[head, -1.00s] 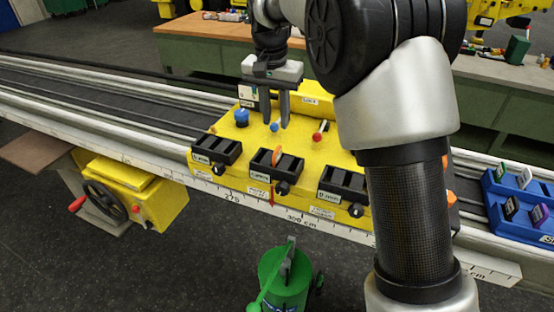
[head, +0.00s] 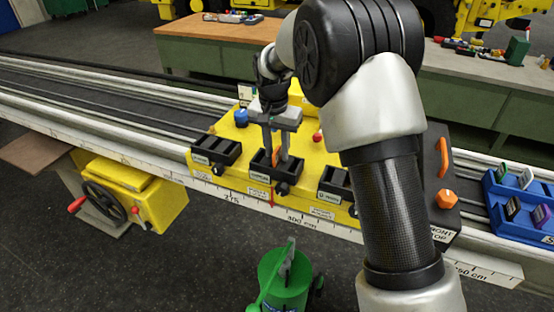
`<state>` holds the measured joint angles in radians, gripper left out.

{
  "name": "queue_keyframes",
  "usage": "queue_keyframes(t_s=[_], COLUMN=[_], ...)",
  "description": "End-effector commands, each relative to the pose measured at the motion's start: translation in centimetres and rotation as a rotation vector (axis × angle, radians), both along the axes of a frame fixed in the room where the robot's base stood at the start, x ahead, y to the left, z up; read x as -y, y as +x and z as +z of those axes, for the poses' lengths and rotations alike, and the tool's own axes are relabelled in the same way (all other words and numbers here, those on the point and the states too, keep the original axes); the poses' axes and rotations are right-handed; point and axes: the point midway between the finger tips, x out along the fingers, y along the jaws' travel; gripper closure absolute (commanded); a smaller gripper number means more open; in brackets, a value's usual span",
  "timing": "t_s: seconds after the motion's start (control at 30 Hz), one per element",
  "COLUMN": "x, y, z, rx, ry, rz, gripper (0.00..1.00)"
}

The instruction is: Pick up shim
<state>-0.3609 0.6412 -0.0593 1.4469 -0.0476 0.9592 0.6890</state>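My gripper (head: 276,157) points down at the middle black slotted holder (head: 263,171) on the yellow fixture. Its two grey fingers are apart, with their tips at or inside the holder. Similar black holders stand to the left (head: 214,151) and to the right (head: 334,184), the right one partly behind my arm.
The yellow fixture (head: 235,133) sits on a long rail and carries a blue knob (head: 241,118) and a red knob (head: 317,137). A blue tray (head: 530,222) with several coloured cards is at right. A green canister (head: 284,284) stands in front of the rail.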

Motion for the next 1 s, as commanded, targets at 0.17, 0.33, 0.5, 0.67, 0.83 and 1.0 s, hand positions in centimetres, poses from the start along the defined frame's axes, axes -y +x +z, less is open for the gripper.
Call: queue_keyframes(t_s=[0.17,0.33,0.5,0.67,0.83,1.0], x=[0.0,0.0,0.0,0.0,0.0,0.0], y=[0.0,0.0,0.0,0.0,0.1,0.1], z=[0.0,0.0,0.1,0.4,2.9,6.4], rx=[0.0,0.0,0.0,0.001,0.005,0.004], ry=[0.0,0.0,0.0,0.001,0.001,0.002], rz=[0.0,0.0,0.0,0.0,0.0,0.0], gripper=[0.78,1.0,1.0,1.0,1.0,1.0])
